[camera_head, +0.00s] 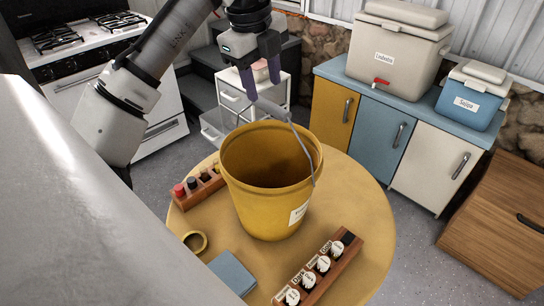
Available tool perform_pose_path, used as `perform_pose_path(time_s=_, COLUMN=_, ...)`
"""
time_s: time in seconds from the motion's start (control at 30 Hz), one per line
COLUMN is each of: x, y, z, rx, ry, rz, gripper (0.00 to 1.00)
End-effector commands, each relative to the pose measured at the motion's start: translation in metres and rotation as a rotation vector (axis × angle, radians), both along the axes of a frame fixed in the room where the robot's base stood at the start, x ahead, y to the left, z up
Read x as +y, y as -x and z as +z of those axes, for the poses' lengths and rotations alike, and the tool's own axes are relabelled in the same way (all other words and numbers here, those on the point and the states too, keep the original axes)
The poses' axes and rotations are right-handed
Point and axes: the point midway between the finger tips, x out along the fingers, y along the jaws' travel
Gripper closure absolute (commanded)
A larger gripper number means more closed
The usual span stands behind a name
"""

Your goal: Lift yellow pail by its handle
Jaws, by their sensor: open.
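The yellow pail (250,205) stands upright on a round yellow table (370,215), with its open top facing up and a white label on its front right side. Its wire handle (303,146) is raised, with a grey grip (271,108) near the top of the arc. My gripper (263,90) points down over the pail's far side, its two purple fingers apart. The fingertips are close to the grey grip, one on either side or just in front of it; I cannot tell whether they touch it. The pail's base rests on the table.
A rack of white-capped jars (320,268) lies front right on the table. A rack of small coloured bottles (198,185), a small yellow bowl (195,241) and a blue-grey square (232,272) are at left. Cabinets (385,130) with coolers stand behind, a stove (95,60) back left.

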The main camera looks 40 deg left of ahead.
Motion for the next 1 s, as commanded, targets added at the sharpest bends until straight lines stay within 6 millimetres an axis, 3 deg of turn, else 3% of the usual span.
perform_pose_path(time_s=0.27, x=-0.001, y=-0.004, z=-0.021, rx=0.0, ry=-0.002, rz=0.001, gripper=0.55)
perform_pose_path(time_s=0.6, x=-0.003, y=-0.014, z=-0.063, rx=0.0, ry=-0.002, rz=0.001, gripper=0.55)
perform_pose_path(time_s=1.0, x=-0.003, y=-0.015, z=-0.068, rx=-0.002, ry=-0.001, rz=0.0, gripper=0.55)
